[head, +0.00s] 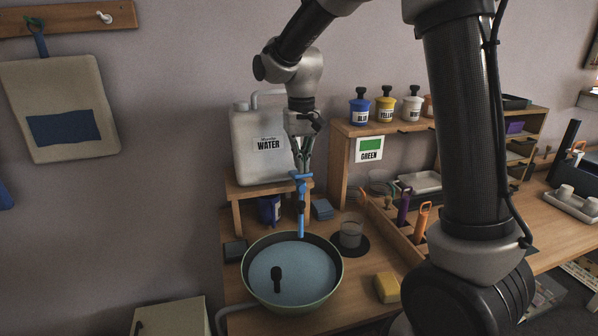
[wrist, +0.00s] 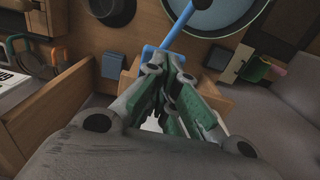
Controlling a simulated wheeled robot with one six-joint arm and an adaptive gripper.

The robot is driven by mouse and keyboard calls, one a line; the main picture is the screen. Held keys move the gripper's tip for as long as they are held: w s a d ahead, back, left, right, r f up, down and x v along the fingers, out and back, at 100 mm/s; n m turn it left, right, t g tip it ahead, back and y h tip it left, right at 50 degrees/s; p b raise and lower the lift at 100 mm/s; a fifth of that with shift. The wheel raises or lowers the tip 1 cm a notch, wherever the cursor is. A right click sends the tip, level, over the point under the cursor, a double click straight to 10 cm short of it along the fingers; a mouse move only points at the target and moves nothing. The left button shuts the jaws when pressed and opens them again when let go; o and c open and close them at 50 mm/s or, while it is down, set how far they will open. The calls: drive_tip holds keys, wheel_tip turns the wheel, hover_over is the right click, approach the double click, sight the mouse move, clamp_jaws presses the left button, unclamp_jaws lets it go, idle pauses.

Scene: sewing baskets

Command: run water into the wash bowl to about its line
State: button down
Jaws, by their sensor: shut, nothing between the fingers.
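The wash bowl (head: 333,284) stands on the wooden bench, with a wide pool of blue water (head: 300,265) inside. A dark band of inner wall shows above the water; I cannot make out the line. The white water container (head: 258,165) sits on a wooden stand behind. Its blue tap (head: 301,176) is at the front, and a blue stream (head: 301,222) runs down toward the bowl. My gripper (head: 302,167) is shut and empty, at the tap; contact is unclear. The wrist view shows the fingertips (wrist: 168,62) beside the blue tap (wrist: 143,62) and part of the bowl (wrist: 250,22).
A glass (head: 351,232) stands on a dark round mat right of the bowl. A yellow block (head: 387,288) lies at front right. A blue-labelled jar (head: 269,210) is under the stand. A wooden tray with coloured handles (head: 422,218) is at right, near my arm.

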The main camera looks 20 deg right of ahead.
drive_tip(key=shift+f, duration=0.1)
drive_tip(key=shift+s+f, duration=0.2)
drive_tip(key=shift+f, duration=0.3)
drive_tip(key=shift+s+f, duration=0.15)
drive_tip(key=shift+f, duration=0.3)
drive_tip(key=shift+r, duration=0.1)
idle(3.7)
drive_tip(key=r, duration=0.2)
drive_tip(key=w+r, duration=0.1)
drive_tip(key=r, duration=0.1)
drive_tip(key=w+r, duration=0.1)
drive_tip(key=r, duration=0.1)
drive_tip(key=shift+w+r, duration=0.1)
drive_tip(key=shift+r, duration=0.2)
